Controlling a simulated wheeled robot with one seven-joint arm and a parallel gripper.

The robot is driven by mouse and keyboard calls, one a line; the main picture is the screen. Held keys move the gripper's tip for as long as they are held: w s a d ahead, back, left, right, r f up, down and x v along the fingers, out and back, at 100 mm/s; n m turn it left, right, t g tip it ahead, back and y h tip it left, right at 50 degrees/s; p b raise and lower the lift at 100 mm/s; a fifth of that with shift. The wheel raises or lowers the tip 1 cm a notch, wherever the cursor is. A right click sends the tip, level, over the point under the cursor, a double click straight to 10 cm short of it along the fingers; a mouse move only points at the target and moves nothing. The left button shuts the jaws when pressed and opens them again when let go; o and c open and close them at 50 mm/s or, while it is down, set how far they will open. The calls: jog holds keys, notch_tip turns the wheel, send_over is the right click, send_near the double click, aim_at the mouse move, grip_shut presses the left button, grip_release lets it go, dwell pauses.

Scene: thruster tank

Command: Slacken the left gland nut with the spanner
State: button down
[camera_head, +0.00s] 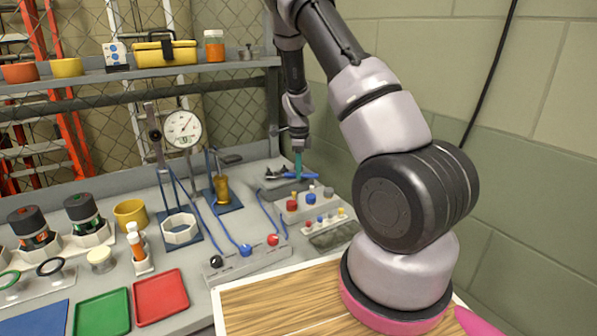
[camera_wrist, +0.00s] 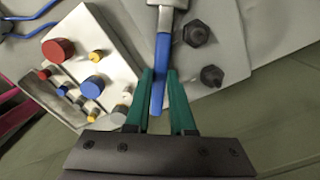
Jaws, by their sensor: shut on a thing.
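The spanner has a blue handle (camera_wrist: 162,48) and a grey metal shank that runs out of the top of the wrist view. My gripper (camera_wrist: 159,74) has teal fingers shut on the blue handle, with its end between them. Two dark hex nuts, an upper one (camera_wrist: 196,33) and a lower one (camera_wrist: 212,76), sit on a grey plate right of the spanner, apart from it. I cannot tell which is the left gland nut. In the head view my gripper (camera_head: 298,168) points down at the back right of the bench; the spanner's jaw is not clear there.
A pale block with red, blue and yellow knobs (camera_wrist: 92,65) stands left of the spanner; it also shows in the head view (camera_head: 310,203). A dial gauge (camera_head: 183,128) stands further left. The wall (camera_head: 440,125) is close on the right.

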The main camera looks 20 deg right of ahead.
jog(key=shift+w+d, duration=0.1)
jog(key=shift+w, duration=0.1)
dwell(0.3)
jog(key=shift+w+d+n, duration=0.15)
jog(key=shift+w+n, duration=0.25)
jog(key=shift+n, duration=0.2)
jog(key=shift+r, duration=1.2)
dwell(0.5)
jog(key=d+r, duration=0.1)
jog(key=d, duration=0.1)
jog(key=s+d+r, duration=0.1)
jog(key=d+r, duration=0.1)
jog(key=shift+s+d, duration=0.15)
dwell(0.6)
